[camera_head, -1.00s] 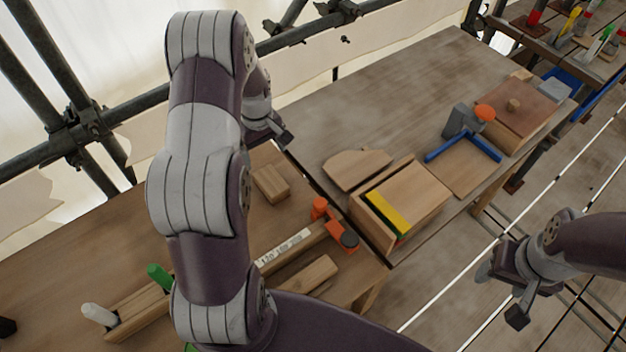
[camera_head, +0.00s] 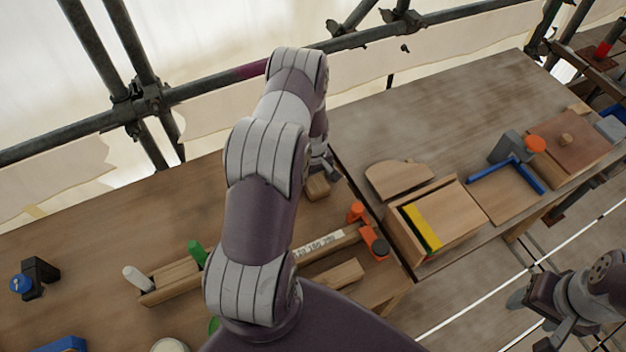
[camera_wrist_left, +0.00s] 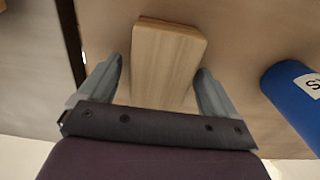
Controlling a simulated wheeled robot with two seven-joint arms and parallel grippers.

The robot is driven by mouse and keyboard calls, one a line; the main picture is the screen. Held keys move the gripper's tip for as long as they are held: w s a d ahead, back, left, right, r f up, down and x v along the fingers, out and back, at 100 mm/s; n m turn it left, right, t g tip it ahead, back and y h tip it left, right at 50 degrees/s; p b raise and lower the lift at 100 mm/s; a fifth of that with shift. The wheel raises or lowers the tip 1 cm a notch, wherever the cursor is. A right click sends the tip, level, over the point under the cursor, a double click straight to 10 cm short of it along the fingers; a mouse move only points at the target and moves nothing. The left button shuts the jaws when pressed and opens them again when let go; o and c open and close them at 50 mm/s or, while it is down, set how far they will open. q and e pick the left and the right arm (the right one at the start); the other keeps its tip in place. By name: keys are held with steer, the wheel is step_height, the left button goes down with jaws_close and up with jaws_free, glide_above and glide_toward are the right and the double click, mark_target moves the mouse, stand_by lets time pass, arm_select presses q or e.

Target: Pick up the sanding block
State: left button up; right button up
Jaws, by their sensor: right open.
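A small pale wooden block, which looks like the sanding block (camera_head: 317,187), lies on the left table near its right edge, partly hidden by my left arm. In the left wrist view the block (camera_wrist_left: 168,62) lies between the two fingers of my left gripper (camera_wrist_left: 159,72). The fingers are apart, one on each side; a gap shows on the left, and the right finger is close to the block or touching it. In the head view my left gripper (camera_head: 327,165) is mostly hidden behind its arm. My right gripper (camera_head: 530,322) is open and empty at the lower right, away from the tables.
A blue cylinder (camera_wrist_left: 296,92) lies right of the block in the wrist view. Nearby are an orange clamp (camera_head: 368,230), a long wooden holder with a number label (camera_head: 318,246) and another wooden piece (camera_head: 335,275). A wooden box (camera_head: 435,225) stands on the right table.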

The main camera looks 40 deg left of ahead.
mark_target(313, 178)
arm_select(q)
steer(key=c, duration=1)
step_height(313, 178, up, 10)
steer(key=shift+f+b, duration=0.1)
steer(key=shift+b, duration=1)
steer(key=shift+c, duration=0.2)
